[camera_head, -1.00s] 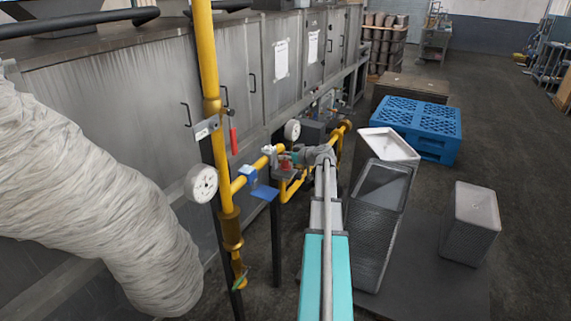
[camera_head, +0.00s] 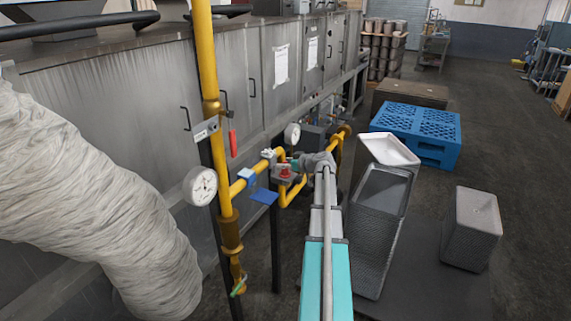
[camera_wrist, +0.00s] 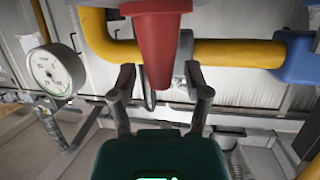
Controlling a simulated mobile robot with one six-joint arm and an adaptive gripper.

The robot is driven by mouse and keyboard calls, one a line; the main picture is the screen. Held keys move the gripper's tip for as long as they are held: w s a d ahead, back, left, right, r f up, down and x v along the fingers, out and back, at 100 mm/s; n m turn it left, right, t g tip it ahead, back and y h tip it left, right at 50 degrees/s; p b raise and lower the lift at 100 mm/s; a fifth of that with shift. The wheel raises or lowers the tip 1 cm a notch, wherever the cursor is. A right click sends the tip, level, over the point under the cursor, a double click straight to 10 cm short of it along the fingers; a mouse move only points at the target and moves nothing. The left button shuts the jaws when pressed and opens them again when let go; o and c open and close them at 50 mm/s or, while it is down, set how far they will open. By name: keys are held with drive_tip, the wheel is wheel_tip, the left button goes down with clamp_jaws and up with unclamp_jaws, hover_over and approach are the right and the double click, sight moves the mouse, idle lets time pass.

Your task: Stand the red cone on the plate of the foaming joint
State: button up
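The red cone (camera_wrist: 158,40) fills the top middle of the wrist view, wide end toward the picture's top and narrow end toward me. In the head view, a small red shape (camera_head: 285,172) shows by the yellow pipe, apparently the same cone, on a grey fitting (camera_head: 280,178). I cannot tell for sure whether this is the foaming joint's plate. My gripper (camera_wrist: 160,76) is open, its fingers on either side of the cone's narrow end with visible gaps. My gripper (camera_head: 298,164) is small and partly hidden in the head view.
Yellow pipe (camera_wrist: 225,53) runs close behind the cone, with a gauge (camera_wrist: 55,72) and a blue fitting (camera_wrist: 298,57) nearby. A blue flat plate (camera_head: 264,196) juts out below the pipe. Stacked pans (camera_head: 378,230) stand right of my arm.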

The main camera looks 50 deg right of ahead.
drive_tip(key=shift+r, duration=0.1)
drive_tip(key=shift+s+r+p, duration=0.2)
drive_tip(key=shift+s+p, duration=0.1)
drive_tip(key=shift+s, duration=0.25)
drive_tip(key=p+v, duration=0.3)
drive_tip(key=v, duration=0.8)
drive_tip(key=shift+p, duration=0.3)
idle(1.0)
